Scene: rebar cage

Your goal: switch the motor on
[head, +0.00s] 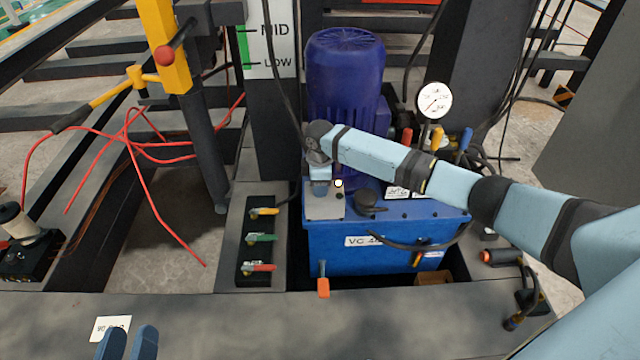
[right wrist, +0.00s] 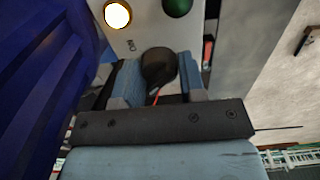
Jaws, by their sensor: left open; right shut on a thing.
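The motor (head: 345,75) is a dark blue finned cylinder standing on a blue tank (head: 340,258) in the head view. A grey switch panel (head: 325,207) is on the tank's top, with a lit white lamp (head: 338,183). My right gripper (head: 319,186) is at this panel. In the right wrist view the panel (right wrist: 140,38) carries a black rotary knob (right wrist: 158,66), the lit lamp (right wrist: 117,15) and a dark green button or lamp (right wrist: 177,6). The right fingers are shut on the knob. My left gripper (head: 128,342) is open and empty at the lower left.
A block of yellow, green and red lever valves (head: 258,240) is left of the tank. A pressure gauge (head: 435,100) stands behind my right arm. A yellow post (head: 163,45) and loose red wires (head: 140,150) are at left. Dark beams frame the tank.

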